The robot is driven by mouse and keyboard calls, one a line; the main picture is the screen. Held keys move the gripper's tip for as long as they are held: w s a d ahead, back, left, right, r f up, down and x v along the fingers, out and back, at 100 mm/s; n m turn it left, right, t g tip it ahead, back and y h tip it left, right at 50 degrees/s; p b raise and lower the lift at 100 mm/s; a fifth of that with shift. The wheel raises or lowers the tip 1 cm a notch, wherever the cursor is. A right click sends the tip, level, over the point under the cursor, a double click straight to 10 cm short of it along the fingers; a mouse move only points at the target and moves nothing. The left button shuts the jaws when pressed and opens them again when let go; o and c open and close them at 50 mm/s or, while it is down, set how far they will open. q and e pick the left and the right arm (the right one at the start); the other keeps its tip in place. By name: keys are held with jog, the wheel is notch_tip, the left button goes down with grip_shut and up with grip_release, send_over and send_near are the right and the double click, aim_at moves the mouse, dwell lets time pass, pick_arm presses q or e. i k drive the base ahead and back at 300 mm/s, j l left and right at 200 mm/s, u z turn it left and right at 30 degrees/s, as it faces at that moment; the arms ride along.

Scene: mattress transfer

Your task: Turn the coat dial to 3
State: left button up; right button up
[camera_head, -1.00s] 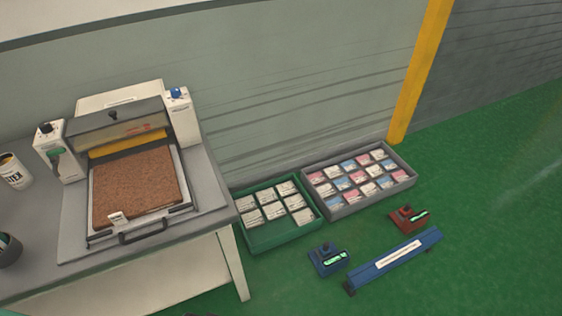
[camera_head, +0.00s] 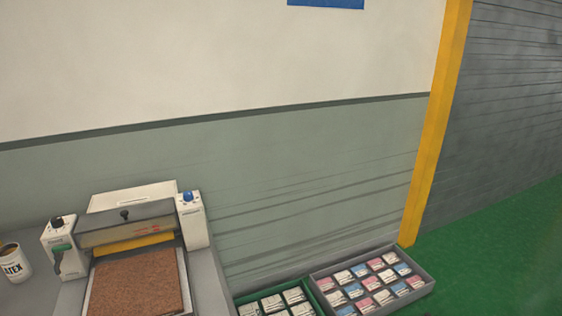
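The coating machine (camera_head: 125,222) stands on the table at the lower left, with a brown sheet (camera_head: 138,284) on its bed and a yellow strip under its hood. A dark knob (camera_head: 57,222) sits on top of its left white housing, above a green lever (camera_head: 62,248). A blue knob (camera_head: 187,197) sits on top of its right white housing. Which knob is the coat dial, and any numbers on them, are too small to tell. Neither of my grippers is in view.
A latex can (camera_head: 14,263) stands on the table (camera_head: 30,297) left of the machine. A green crate (camera_head: 240,299) and a grey crate (camera_head: 428,282) hold several small packets on the green floor. A yellow post (camera_head: 436,125) rises at the right.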

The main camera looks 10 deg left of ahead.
aim_at(57, 222)
jog(key=u, duration=1.25)
